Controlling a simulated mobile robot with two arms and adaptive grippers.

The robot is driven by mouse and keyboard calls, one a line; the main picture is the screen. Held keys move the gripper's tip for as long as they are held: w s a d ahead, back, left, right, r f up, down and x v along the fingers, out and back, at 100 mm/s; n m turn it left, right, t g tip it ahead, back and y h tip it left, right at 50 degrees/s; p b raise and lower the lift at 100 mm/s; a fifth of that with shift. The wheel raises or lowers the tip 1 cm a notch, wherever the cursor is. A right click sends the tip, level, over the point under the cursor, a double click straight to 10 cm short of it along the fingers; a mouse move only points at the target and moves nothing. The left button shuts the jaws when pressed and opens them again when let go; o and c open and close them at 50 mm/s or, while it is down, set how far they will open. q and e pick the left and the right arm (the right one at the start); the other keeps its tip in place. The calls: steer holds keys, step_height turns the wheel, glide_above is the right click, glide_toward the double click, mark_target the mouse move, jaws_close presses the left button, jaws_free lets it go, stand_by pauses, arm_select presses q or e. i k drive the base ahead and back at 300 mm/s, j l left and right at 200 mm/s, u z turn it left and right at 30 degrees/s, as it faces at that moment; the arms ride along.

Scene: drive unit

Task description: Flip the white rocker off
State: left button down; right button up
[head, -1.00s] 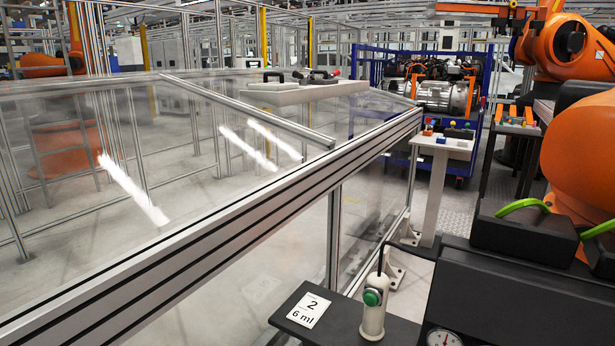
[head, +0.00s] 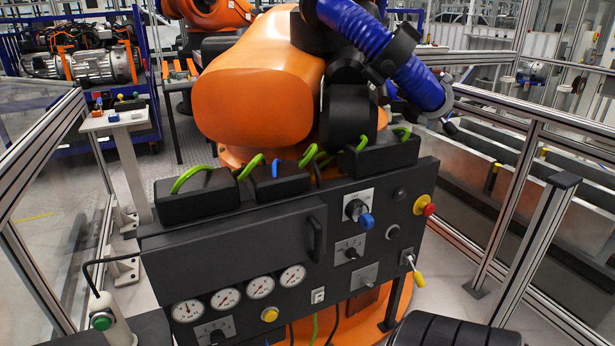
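The white rocker (head: 318,295) is a small switch low on the black control panel (head: 225,260) in the head view. It sits right of the round gauges and right of a yellow button. It is too small to tell which way it is tipped. Neither of my grippers shows in the head view, so I see nothing touching the rocker.
The panel also bears gauges (head: 260,287), a yellow button (head: 270,314), a blue-tipped knob (head: 366,221), a red emergency button (head: 424,207) and a yellow-tipped lever (head: 418,278). A drawer-like handle (head: 315,238) sticks out. Metal-framed fencing (head: 490,215) stands right.

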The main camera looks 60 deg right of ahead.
mark_target(318, 297)
steer(key=z, duration=1.85)
